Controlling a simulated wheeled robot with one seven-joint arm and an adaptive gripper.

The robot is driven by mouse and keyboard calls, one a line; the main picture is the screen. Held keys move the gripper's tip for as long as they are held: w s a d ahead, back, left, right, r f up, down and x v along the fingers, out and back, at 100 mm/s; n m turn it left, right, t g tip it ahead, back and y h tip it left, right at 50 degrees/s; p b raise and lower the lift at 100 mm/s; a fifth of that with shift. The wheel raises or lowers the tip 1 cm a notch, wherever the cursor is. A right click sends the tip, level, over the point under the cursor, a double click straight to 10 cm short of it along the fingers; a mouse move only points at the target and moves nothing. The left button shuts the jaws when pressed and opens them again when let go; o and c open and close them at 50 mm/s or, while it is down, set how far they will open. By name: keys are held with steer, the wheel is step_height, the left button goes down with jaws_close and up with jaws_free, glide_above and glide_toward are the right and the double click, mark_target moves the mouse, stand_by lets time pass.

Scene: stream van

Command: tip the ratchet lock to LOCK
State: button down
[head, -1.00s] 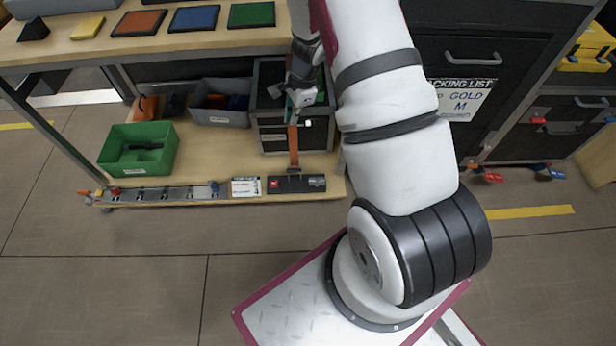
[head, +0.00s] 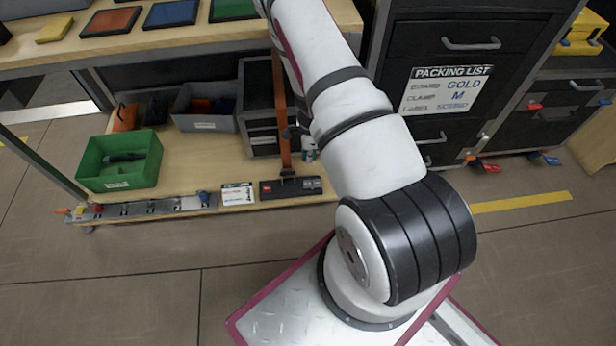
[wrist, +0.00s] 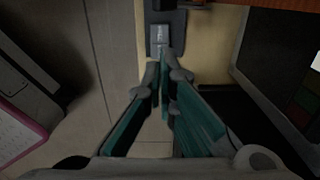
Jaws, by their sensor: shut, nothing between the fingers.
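The ratchet lock is on a dark unit (head: 290,187) at the front edge of the lower shelf, with a red patch at its left and a grey part at its right. An orange strap (head: 283,110) runs down to it. In the wrist view, a dark plate with a pale metal piece (wrist: 160,38) lies just beyond my fingertips; I cannot tell whether they touch it. My gripper (wrist: 163,66) is shut and empty, its teal fingers converging toward that piece. In the head view, my arm mostly hides the gripper. The lock's setting is too small to read.
A green bin (head: 120,182) and a grey bin (head: 205,122) stand on the lower shelf, left of the strap. A dark drawer box (head: 262,140) is behind the strap. Black drawers with a packing list (head: 447,88) stand right.

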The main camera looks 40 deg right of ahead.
mark_target(308, 184)
step_height(308, 184, down, 14)
steer(key=b, duration=0.5)
steer(key=shift+a+b, duration=0.1)
steer(key=shift+b, duration=0.2)
